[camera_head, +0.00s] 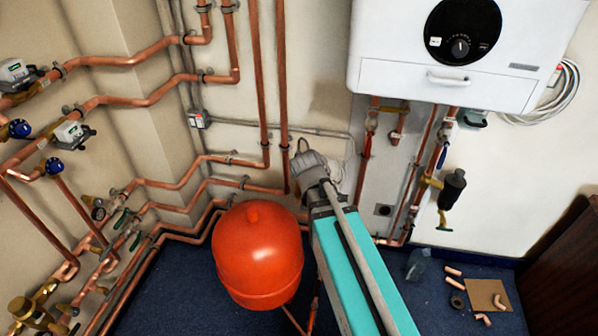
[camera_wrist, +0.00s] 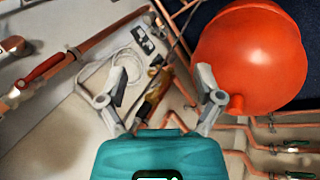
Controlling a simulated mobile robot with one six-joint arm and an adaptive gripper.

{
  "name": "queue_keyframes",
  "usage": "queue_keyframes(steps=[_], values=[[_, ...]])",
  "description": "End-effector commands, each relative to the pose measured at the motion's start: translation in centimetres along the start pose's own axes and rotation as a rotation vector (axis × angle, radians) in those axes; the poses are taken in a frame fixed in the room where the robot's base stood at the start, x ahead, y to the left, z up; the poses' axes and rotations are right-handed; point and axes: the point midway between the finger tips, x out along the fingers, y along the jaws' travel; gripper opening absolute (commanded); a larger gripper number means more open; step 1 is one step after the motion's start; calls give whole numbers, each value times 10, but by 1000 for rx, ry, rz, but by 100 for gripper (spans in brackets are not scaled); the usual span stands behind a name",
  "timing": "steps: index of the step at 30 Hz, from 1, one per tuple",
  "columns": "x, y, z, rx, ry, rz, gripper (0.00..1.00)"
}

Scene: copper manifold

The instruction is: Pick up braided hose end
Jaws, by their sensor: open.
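My gripper (camera_wrist: 160,72) is open and empty in the wrist view, its two grey fingers spread wide apart. A dark, slim piece with a brass-coloured fitting (camera_wrist: 155,85) shows between and beyond the fingers. I cannot tell for sure whether it is the braided hose end. A white looped line (camera_wrist: 108,92) lies beside it, near the left finger. In the head view my arm reaches towards the wall between the red vessel and the boiler, and the fingers cannot be made out. No braided hose is clearly recognisable there.
The red expansion vessel (camera_head: 258,255) stands left of my arm and fills the upper right of the wrist view (camera_wrist: 250,55). Copper pipes (camera_head: 190,185) line the walls. The white boiler (camera_head: 465,45) hangs at upper right. Loose fittings (camera_head: 453,271) lie on the blue floor.

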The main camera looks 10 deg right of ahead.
Motion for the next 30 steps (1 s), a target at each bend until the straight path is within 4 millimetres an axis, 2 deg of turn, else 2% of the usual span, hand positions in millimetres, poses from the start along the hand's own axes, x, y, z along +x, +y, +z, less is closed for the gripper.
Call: queue_keyframes(steps=[1,12,22,30], values=[[16,-2,-7,-45,4,37,85],[58,8,-49,-418,-9,325,85],[83,8,-92,-758,-76,582,85],[96,0,-130,-1037,-173,789,85]])
